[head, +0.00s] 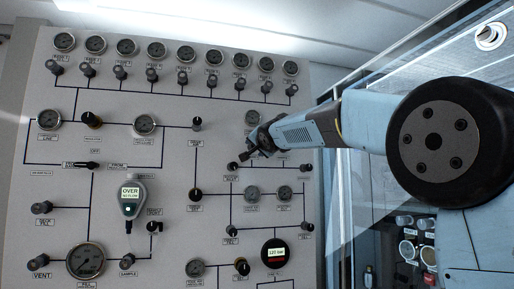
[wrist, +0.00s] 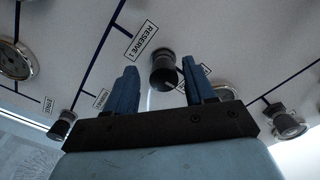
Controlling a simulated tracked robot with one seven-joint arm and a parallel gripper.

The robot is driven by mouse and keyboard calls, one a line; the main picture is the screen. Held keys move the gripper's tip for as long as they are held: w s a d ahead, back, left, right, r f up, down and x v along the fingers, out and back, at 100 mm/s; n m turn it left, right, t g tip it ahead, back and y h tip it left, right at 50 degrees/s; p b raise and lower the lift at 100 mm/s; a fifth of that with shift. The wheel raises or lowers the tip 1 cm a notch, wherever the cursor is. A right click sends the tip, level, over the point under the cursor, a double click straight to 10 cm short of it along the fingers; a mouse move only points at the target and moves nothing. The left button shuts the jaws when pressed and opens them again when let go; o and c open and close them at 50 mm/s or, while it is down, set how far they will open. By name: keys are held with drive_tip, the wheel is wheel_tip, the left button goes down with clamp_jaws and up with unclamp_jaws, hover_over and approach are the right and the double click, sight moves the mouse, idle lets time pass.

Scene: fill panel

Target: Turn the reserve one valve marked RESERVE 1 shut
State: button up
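The RESERVE 1 label (wrist: 142,40) is on the white panel, shown at a slant in the wrist view. Next to it is a dark round valve knob (wrist: 165,70). My gripper (wrist: 159,66) is open, with one blue finger on each side of this knob in the picture. Gaps show between the knob and both fingers, and I see no contact. How far the fingertips are from the panel is hard to tell. In the head view my gripper (head: 258,146) is in front of the panel's right part. I cannot make out the RESERVE 1 valve there.
Other knobs stand near, one at lower left (wrist: 62,125) and one at right (wrist: 287,122) in the wrist view. A gauge (wrist: 14,60) is at far left. The panel (head: 180,235) holds many gauges and knobs. A glass-fronted cabinet (head: 350,230) stands at right.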

drive_tip(key=shift+s+r, duration=0.1)
drive_tip(key=v, duration=1.3)
drive_tip(key=shift+s, duration=0.3)
drive_tip(key=shift+d, duration=0.1)
drive_tip(key=w+a+n, duration=0.3)
drive_tip(key=w+n, duration=0.3)
drive_tip(key=w, duration=0.6)
drive_tip(key=shift+w+a+r+n+y, duration=0.15)
drive_tip(key=shift+w+a+n+y, duration=0.15)
drive_tip(key=shift+w+a+y, duration=0.1)
idle(0.7)
drive_tip(key=shift+c, duration=0.2)
